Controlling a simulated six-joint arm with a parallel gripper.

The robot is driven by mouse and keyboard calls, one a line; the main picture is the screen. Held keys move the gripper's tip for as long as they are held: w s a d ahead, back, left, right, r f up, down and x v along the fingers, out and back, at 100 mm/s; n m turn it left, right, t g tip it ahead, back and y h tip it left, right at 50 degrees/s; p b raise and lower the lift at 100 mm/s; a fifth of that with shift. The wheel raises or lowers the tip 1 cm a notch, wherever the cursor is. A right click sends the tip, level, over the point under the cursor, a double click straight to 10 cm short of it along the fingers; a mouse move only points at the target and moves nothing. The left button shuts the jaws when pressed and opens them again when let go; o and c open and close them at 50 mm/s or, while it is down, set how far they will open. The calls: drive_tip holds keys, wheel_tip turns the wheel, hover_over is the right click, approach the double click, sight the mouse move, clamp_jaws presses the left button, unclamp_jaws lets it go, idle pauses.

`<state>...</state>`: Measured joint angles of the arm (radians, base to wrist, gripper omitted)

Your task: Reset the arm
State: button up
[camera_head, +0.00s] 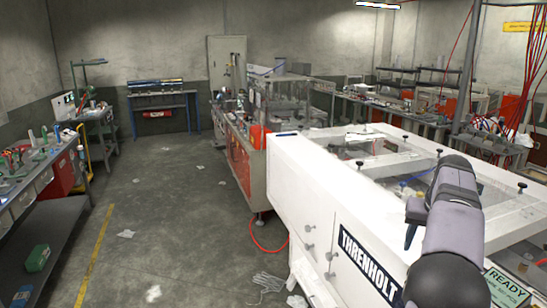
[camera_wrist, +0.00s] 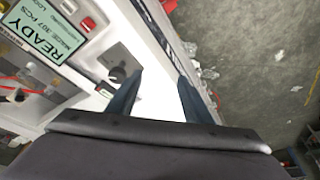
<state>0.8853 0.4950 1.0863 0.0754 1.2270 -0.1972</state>
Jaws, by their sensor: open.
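My arm reaches over the white machine (camera_head: 345,205) at the right of the head view. My gripper (camera_head: 411,232) points down near the machine's front side, mostly hidden by the arm. In the wrist view my gripper (camera_wrist: 160,76) is open, with two dark fingers apart and nothing between them. A dark knob (camera_wrist: 118,73) on a grey plate shows just beside the left finger; I cannot tell whether they touch. A green READY display (camera_wrist: 50,32) is at the upper left of the wrist view, and also at the lower right of the head view (camera_head: 507,287).
A pale glove-like item (camera_head: 268,282) lies on the floor by the machine's base, near a red hose (camera_head: 262,245). Workbenches (camera_head: 40,180) line the left. The middle floor is mostly clear, with scraps and a yellow line (camera_head: 95,255). Black knobs (camera_head: 522,187) stand on the machine's top frame.

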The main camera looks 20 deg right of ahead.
drive_tip(key=w+a+f+n+y, duration=0.1)
drive_tip(key=a+f, duration=0.2)
drive_tip(key=a, duration=0.5)
drive_tip(key=a+f+n+g+b, duration=0.1)
drive_tip(key=a+f, duration=0.3)
drive_tip(key=a, duration=0.4)
drive_tip(key=w+a+f+n+y, duration=0.1)
drive_tip(key=a+f+n, duration=0.15)
drive_tip(key=a, duration=0.55)
drive_tip(key=s+a+f+n+g, duration=0.1)
drive_tip(key=s+a+f, duration=0.5)
drive_tip(key=s+a, duration=0.2)
drive_tip(key=s+a+f+n+g+b, duration=0.1)
drive_tip(key=s+a+f+n, duration=0.1)
drive_tip(key=s+a+f, duration=0.5)
drive_tip(key=s+a, duration=0.1)
drive_tip(key=a, duration=0.2)
drive_tip(key=shift+s, duration=0.3)
drive_tip(key=shift+n, duration=0.25)
drive_tip(key=shift+c, duration=0.3)
